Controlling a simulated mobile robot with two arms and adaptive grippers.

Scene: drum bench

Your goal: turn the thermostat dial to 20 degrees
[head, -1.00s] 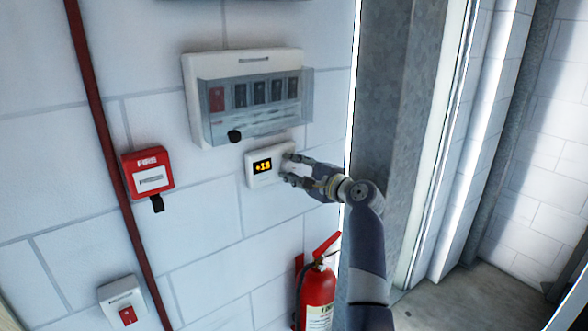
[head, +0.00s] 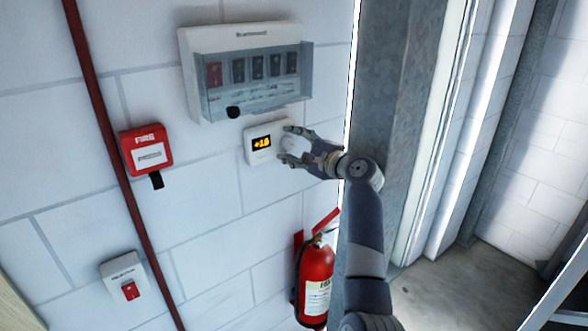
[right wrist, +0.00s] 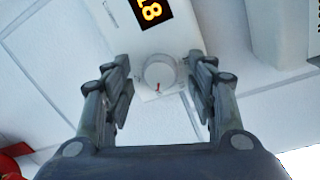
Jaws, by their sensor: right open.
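The white thermostat (head: 256,158) is on the brick wall, with a lit yellow display (head: 261,143). The display shows in the right wrist view (right wrist: 150,10), where it reads 18. The thermostat's round white dial (right wrist: 160,72) has a red mark on its lower edge in that view. My right gripper (head: 287,146) is at the dial's side of the thermostat. In the right wrist view its two fingers (right wrist: 163,92) are open, one on each side of the dial, with gaps between them and the dial. My left gripper is not in view.
A red fire call point (head: 147,150), a red pipe (head: 100,115) and a lower switch (head: 122,272) are left. A fire extinguisher (head: 316,275) hangs below. A metal column (head: 385,110) stands right.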

